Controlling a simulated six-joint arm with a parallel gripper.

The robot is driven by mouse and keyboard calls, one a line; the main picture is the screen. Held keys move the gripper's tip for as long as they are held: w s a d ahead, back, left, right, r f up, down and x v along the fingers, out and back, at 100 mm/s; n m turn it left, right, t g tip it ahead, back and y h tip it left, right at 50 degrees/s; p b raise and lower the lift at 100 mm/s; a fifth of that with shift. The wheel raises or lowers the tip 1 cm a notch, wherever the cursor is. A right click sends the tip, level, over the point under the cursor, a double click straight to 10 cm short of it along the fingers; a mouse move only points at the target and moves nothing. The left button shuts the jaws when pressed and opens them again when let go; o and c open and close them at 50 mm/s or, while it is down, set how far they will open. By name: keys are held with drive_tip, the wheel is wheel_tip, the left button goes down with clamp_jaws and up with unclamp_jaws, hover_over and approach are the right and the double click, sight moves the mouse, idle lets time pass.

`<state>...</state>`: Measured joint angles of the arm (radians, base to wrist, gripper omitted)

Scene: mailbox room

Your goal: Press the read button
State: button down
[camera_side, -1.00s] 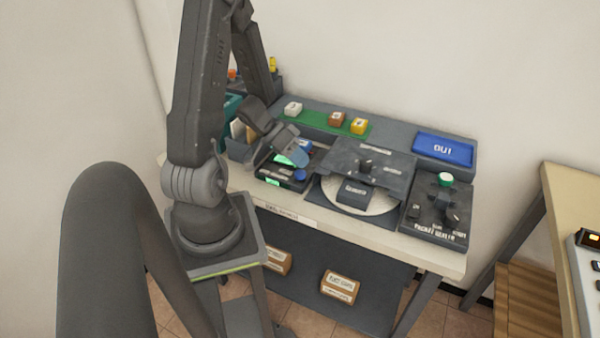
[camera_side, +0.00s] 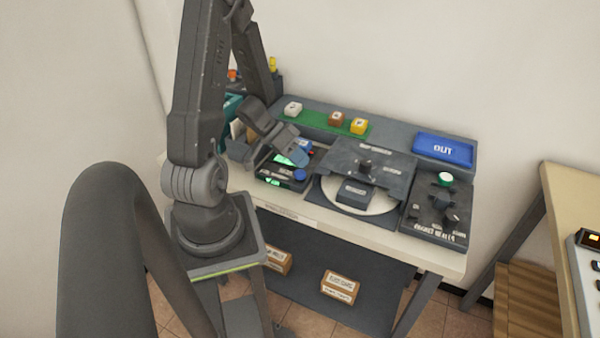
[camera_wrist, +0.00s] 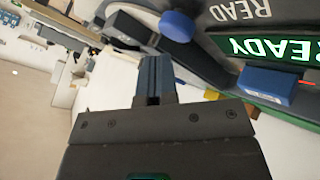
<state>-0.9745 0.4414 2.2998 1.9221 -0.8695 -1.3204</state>
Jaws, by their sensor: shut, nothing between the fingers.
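The round blue button (camera_wrist: 178,26) sits next to the "READ" lettering (camera_wrist: 240,12) in the wrist view. In the side view the blue button (camera_side: 300,175) is at the front right of the dark reader box (camera_side: 283,178). A green display with "READY" (camera_wrist: 270,47) is lit beside it. My gripper (camera_wrist: 153,60) is shut and empty. In the side view my gripper (camera_side: 298,155) hangs over the reader, just behind the button. In the wrist view its fingertips appear apart from the button. The exact height gap is hard to tell.
A blue block (camera_wrist: 268,85) lies at the reader by a red line of light. Right of the reader are a round white plate (camera_side: 382,205) with a dark block, a knob panel (camera_side: 437,212) and a blue "OUT" tray (camera_side: 444,148). Small coloured blocks stand on a green strip (camera_side: 315,121) behind.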

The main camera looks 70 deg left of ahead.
sight(299, 171)
drive_tip(key=shift+f, duration=0.15)
drive_tip(key=shift+f, duration=0.25)
drive_tip(key=shift+f, duration=0.5)
idle(0.7)
drive_tip(key=shift+r, duration=0.9)
drive_tip(key=shift+r, duration=2.55)
